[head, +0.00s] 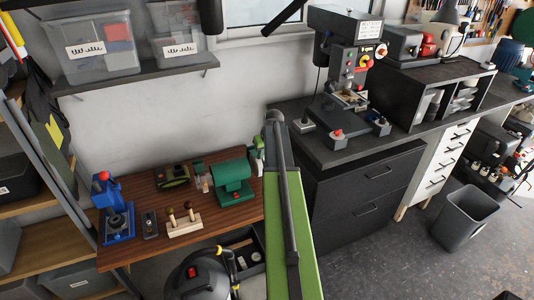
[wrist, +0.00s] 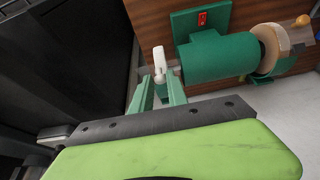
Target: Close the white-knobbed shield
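The green machine (head: 232,178) stands at the right end of the wooden workbench. In the wrist view its green drum (wrist: 215,58) lies on its side, with a red switch on the base plate. A white knob (wrist: 159,62) on a thin rod stands at the drum's left end; I take it for the shield's knob. My gripper (wrist: 161,80) is open, its two green fingers apart. The knob shows just at the fingertips, roughly in line with the gap; I cannot tell whether they touch. The shield itself is not clearly visible. In the head view my arm hides the knob.
On the workbench (head: 130,256) stand a blue press (head: 115,220), a wooden block with knobbed pegs (head: 183,221) and a small dark green device (head: 172,176). A dark cabinet (head: 362,195) stands close to the right. In the wrist view a tan wheel (wrist: 270,45) is at the drum's right end.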

